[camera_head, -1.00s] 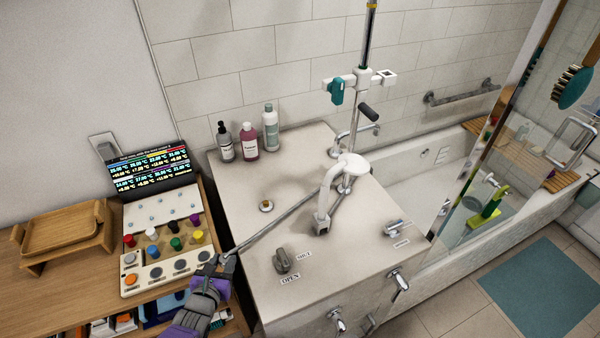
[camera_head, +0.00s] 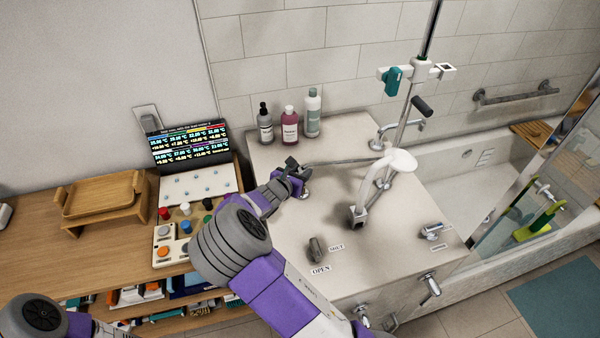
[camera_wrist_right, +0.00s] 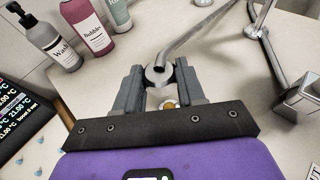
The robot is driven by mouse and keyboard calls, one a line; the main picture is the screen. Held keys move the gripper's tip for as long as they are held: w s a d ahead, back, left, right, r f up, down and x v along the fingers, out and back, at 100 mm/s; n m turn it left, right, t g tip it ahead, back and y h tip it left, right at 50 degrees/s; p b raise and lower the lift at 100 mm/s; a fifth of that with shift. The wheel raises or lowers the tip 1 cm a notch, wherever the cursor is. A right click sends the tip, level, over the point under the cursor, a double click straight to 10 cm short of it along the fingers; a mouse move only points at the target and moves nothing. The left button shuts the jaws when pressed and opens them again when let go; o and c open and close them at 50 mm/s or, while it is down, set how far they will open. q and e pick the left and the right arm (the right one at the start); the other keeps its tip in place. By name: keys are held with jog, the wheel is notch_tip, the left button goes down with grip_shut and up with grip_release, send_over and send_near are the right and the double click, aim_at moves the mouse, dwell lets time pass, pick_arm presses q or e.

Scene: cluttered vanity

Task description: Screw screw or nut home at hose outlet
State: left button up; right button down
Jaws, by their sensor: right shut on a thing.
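My right gripper (camera_head: 294,172) is shut on the hose's end nut (camera_wrist_right: 158,75), a grey metal ring with a dark hole. The grey hose (camera_head: 340,162) runs from it across the counter towards the white tap. In the right wrist view (camera_wrist_right: 160,84) the nut sits between the two fingertips. A round brass-coloured fitting (camera_wrist_right: 169,103) on the counter, which looks like the outlet, shows just below the nut between the fingers. The nut appears apart from it; the height gap cannot be told. My left gripper is out of view.
The white tap (camera_head: 378,175) stands right of the gripper. Several bottles (camera_head: 290,126) stand behind it. A grey knob (camera_head: 317,249) with OPEN and SHUT labels is in front. A button panel (camera_head: 185,228) and screen (camera_head: 190,146) are left.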

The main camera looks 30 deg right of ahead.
jog(key=shift+a, duration=0.1)
jog(key=shift+f+b, duration=2.4)
jog(key=shift+f, duration=0.4)
jog(key=shift+f+b, duration=1.15)
jog(key=shift+f, duration=0.25)
jog(key=c, duration=1.2)
grip_release()
jog(key=shift+c, duration=0.2)
jog(key=c, duration=0.6)
jog(key=m+g+p, duration=0.1)
jog(key=p, duration=0.2)
jog(key=m+g+h+p, duration=0.1)
jog(key=p, duration=0.2)
jog(key=shift+w+r+m+g+p, duration=0.2)
jog(key=shift+r+m+g+p, duration=0.1)
jog(key=shift+m+g+p, duration=0.1)
jog(key=shift+w+f+m+g+h, duration=0.1)
jog(key=shift+f+m+g+h, duration=0.1)
jog(key=shift+m+g, duration=0.25)
jog(key=shift+w+f+m+g+h, duration=0.1)
jog(key=shift+m+g+h, duration=0.1)
jog(key=shift+m+g, duration=0.25)
jog(key=shift+a+m+g+b, duration=0.1)
jog(key=shift+m+g+b, duration=0.3)
jog(key=shift+g, duration=0.2)
